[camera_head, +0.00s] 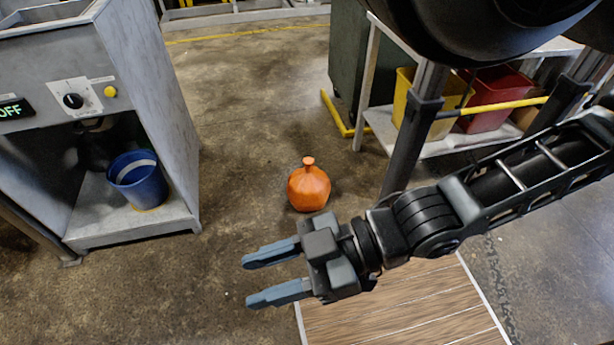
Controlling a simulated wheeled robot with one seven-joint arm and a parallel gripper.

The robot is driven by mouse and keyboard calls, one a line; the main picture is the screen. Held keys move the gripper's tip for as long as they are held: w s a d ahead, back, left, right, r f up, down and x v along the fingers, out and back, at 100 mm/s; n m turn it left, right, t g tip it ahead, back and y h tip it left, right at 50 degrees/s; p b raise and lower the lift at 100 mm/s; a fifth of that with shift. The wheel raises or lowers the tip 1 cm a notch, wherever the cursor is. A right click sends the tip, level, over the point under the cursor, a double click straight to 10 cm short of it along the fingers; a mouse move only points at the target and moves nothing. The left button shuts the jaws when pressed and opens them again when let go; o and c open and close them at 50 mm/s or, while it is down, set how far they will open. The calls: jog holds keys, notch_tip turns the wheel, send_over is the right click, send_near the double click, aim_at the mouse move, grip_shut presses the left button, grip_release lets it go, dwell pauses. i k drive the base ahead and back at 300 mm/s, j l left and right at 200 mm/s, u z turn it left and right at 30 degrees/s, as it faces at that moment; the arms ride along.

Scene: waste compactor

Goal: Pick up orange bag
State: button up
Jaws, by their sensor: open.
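The orange bag (309,188) is round with a tied knob on top. It sits upright on the brown concrete floor near the middle of the head camera view. My gripper (246,280) is below and to the left of the bag in the picture. Its two blue-grey fingers point left and are spread apart with nothing between them. The gripper does not touch the bag. The bag is fully in sight.
A grey compactor (165,110) with a display reading OFF stands at left, with a blue bucket (138,180) in its lower opening. A shelf (385,125) with yellow (412,118) and red (492,92) bins stands at right. Floor around the bag is clear.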

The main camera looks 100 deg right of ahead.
aim_at(308, 188)
jog(key=z, duration=2.15)
jog(key=k+j+z, duration=0.25)
jog(key=j, duration=0.15)
jog(key=k+j+z, duration=0.1)
jog(key=j+z, duration=0.2)
jog(key=k+j+z, duration=0.25)
jog(key=j, duration=0.15)
